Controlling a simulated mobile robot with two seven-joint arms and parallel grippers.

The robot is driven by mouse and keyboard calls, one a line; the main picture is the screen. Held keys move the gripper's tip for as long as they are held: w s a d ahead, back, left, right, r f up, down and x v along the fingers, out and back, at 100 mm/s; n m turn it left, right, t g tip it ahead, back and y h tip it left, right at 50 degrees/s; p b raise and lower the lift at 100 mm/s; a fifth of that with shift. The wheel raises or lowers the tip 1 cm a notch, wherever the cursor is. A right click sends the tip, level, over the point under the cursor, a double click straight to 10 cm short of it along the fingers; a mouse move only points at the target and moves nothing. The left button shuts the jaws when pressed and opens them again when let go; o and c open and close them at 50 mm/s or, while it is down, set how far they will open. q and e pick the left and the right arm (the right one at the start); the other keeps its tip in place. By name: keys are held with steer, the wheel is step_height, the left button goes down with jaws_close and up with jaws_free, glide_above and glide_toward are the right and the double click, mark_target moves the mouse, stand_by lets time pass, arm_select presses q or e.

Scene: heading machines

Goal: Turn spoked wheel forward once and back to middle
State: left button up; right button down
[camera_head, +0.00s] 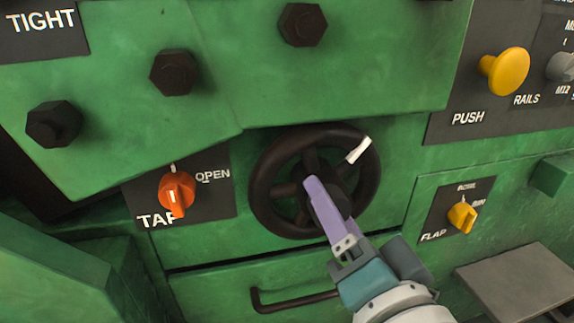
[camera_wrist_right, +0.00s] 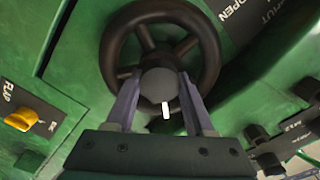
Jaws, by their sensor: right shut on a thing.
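The dark spoked wheel (camera_head: 262,186) is mounted on the green machine front in the middle of the head view. It has a white mark on its upper right rim in that view. My right gripper (camera_head: 312,182) reaches in from the lower right, with its lilac fingers at the wheel's middle. In the right wrist view the wheel (camera_wrist_right: 211,52) is at the top, and the gripper's two fingers (camera_wrist_right: 158,100) stand on either side of the round hub. The gripper is shut on the hub. My left gripper is not in view.
An orange TAP knob (camera_head: 177,190) is left of the wheel. A yellow PUSH button (camera_head: 508,71) and a yellow FLAP knob (camera_head: 462,216) are to the right. Dark bolts (camera_head: 174,73) stick out above. A dark drawer handle (camera_head: 295,302) is below, and a grey ledge (camera_head: 520,285) is lower right.

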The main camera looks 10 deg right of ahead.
steer(key=m, duration=0.3)
steer(key=shift+m, duration=0.3)
steer(key=m, duration=0.3)
steer(key=shift+f+m, duration=0.1)
steer(key=shift+m, duration=0.2)
steer(key=m+b, duration=0.1)
steer(key=m, duration=0.3)
steer(key=shift+m, duration=0.3)
steer(key=shift+m+b, duration=0.6)
steer(key=shift+m, duration=1.2)
steer(key=shift+c, duration=1.3)
jaws_free()
steer(key=shift+s, duration=0.1)
